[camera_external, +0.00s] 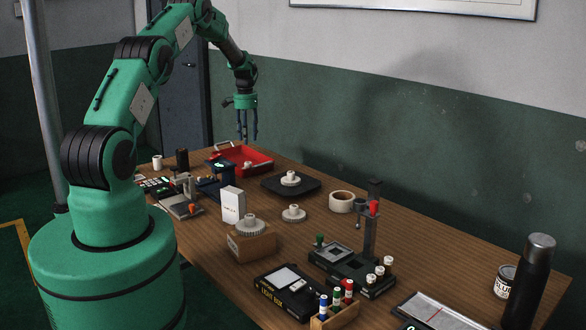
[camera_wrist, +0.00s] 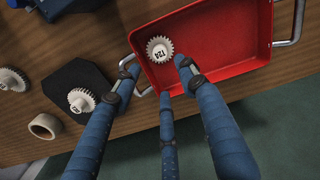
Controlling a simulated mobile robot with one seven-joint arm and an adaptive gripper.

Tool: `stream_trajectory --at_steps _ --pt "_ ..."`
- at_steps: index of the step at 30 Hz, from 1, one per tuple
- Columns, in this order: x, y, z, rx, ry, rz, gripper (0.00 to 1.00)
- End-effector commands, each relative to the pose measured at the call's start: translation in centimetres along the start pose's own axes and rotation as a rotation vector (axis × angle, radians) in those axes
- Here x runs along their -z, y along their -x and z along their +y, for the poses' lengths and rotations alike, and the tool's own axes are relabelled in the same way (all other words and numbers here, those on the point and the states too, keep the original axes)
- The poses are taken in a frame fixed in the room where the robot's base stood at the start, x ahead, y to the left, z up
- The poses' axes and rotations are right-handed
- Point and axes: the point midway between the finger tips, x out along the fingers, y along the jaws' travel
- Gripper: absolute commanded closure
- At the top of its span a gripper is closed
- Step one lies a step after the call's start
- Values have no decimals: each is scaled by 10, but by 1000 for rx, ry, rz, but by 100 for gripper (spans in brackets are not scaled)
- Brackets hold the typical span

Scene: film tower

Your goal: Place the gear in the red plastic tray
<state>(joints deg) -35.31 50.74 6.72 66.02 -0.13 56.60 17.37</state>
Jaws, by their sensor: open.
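The red tray (camera_external: 256,165) stands at the far end of the table; its red floor (camera_wrist: 225,45) and metal handles show in the wrist view. A white gear marked T24 (camera_wrist: 159,49) lies inside the tray near its left corner; it shows small in the external view (camera_external: 248,165). My gripper (camera_external: 246,135) is above the tray, its blue fingers pointing down. In the wrist view my gripper (camera_wrist: 160,75) is open, with its fingers spread around the gear's near side and nothing held.
Another white gear (camera_external: 290,178) sits on a black pad (camera_external: 306,190). A gear (camera_external: 293,213) lies on the table, and one (camera_external: 249,225) rests on a cardboard box (camera_external: 250,244). A tape roll (camera_external: 341,202) and a stand (camera_external: 371,225) are nearer.

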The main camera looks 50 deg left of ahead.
Motion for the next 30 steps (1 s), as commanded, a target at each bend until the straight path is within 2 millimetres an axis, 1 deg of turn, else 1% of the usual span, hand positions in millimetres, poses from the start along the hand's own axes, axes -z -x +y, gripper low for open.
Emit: stream_trajectory --at_steps 5,8,11,14,16,20,24,26,30 --pt "0 9 5 2 -3 5 58" --pt "-1 24 14 4 -8 13 58" --pt "-4 46 29 7 -17 24 58" --pt "-9 75 47 11 -26 39 58" --pt "-14 98 63 14 -34 51 58" --pt "-29 140 94 18 -50 74 58" --pt "-48 183 126 22 -66 100 58" --pt "-58 201 140 23 -73 111 58" --pt "-83 240 170 25 -90 137 58"
